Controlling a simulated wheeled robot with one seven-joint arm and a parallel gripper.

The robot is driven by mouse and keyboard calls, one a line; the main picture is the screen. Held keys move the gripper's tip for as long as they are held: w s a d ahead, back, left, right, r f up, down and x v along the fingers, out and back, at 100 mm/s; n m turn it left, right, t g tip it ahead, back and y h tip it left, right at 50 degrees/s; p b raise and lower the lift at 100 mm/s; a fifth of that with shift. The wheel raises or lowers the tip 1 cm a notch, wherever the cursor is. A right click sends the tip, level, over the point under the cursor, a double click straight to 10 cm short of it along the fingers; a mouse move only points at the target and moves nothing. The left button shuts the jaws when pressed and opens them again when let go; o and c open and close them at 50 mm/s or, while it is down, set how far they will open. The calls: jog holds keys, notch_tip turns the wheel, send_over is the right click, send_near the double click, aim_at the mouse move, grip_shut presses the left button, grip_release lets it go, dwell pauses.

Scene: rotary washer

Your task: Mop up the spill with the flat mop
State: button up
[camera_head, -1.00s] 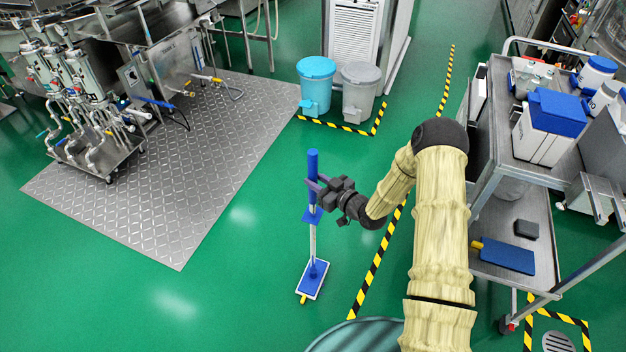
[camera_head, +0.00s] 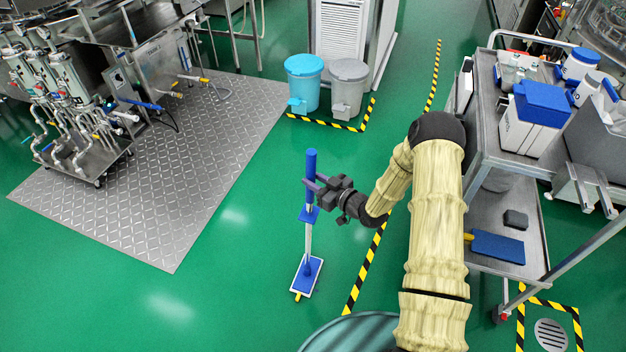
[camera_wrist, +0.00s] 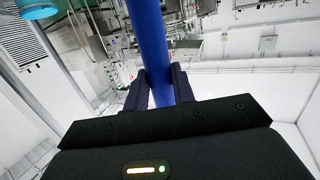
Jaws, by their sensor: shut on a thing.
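The flat mop (camera_head: 307,272) stands nearly upright, with a blue handle grip, a pale shaft and a blue-and-white flat head low at the green floor. My gripper (camera_head: 314,184) is shut on the blue handle near its top. In the wrist view my gripper (camera_wrist: 160,90) has a dark finger on each side of the blue handle (camera_wrist: 149,40). I cannot tell whether the mop head touches the floor. No spill stands out clearly; pale glossy patches on the floor look like light reflections.
A steel cart (camera_head: 487,150) with boxes and bottles stands close on the right. A blue bin (camera_head: 304,85) and a grey bin (camera_head: 348,88) stand behind the mop. A diamond-plate floor area (camera_head: 150,195) with piping equipment lies left. Green floor around the mop is open.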

jog(key=shift+d+f, duration=0.1)
jog(key=shift+s+d, duration=0.35)
jog(key=shift+d, duration=0.45)
jog(key=shift+s+d+r, duration=0.15)
jog(key=shift+d, duration=0.25)
jog(key=shift+s+d+r, duration=0.15)
jog(key=shift+d, duration=0.25)
jog(key=shift+s+d+f, duration=0.1)
jog(key=shift+s+d, duration=0.1)
jog(key=shift+d, duration=0.25)
jog(key=shift+s+d+f, duration=0.1)
jog(key=shift+s+d, duration=0.05)
jog(key=shift+d, duration=0.25)
jog(key=shift+a, duration=0.1)
